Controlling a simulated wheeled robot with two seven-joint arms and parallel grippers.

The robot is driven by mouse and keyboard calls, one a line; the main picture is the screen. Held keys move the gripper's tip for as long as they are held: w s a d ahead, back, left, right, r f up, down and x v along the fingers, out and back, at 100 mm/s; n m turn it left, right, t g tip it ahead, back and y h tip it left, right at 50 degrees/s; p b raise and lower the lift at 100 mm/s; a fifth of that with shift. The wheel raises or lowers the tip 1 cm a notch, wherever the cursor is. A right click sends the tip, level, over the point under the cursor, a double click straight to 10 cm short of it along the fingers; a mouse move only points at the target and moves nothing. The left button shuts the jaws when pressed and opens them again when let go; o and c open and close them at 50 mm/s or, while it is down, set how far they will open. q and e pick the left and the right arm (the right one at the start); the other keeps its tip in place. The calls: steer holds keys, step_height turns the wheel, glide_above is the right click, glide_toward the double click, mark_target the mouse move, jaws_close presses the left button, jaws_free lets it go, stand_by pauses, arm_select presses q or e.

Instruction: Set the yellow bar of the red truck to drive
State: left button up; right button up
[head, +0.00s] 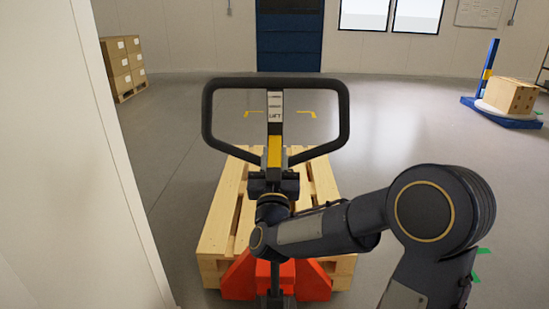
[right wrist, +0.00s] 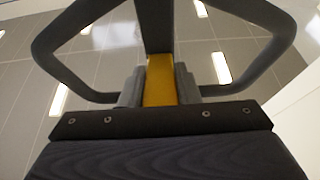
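The red truck (head: 316,281) stands ahead with its black loop handle (head: 345,115) upright. The yellow bar (head: 274,151) sits on the handle's central post, below a white label strip (head: 275,105) whose lowest word reads LIFT. My right gripper (head: 274,162) comes from below, its fingers on either side of the bar. In the right wrist view the yellow bar (right wrist: 160,82) lies between the two grey fingers, which appear to touch its sides. The bar's lower end is hidden by the gripper. My left gripper is not in view.
A wooden pallet (head: 222,215) lies on the truck's forks. A white wall (head: 85,150) stands close on the left. Stacked boxes (head: 122,66) are at the back left, and a box on a blue stand (head: 510,97) is at the back right. The floor between is clear.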

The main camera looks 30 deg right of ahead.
jaws_close()
steer(key=r+g+p, duration=0.1)
steer(key=p, duration=0.1)
steer(key=r+g+y+p, duration=0.1)
steer(key=p, duration=0.2)
steer(key=g+p, duration=0.1)
steer(key=p, duration=0.2)
steer(key=shift+s+a+r+y, duration=0.15)
steer(key=shift+s+r+y, duration=0.1)
steer(key=shift+r+y, duration=0.15)
steer(key=shift+f+p, duration=0.1)
steer(key=shift+p, duration=0.3)
steer(key=shift+f+g, duration=0.1)
steer(key=shift+g, duration=0.3)
steer(key=o, duration=0.7)
jaws_free()
steer(key=shift+o, duration=0.2)
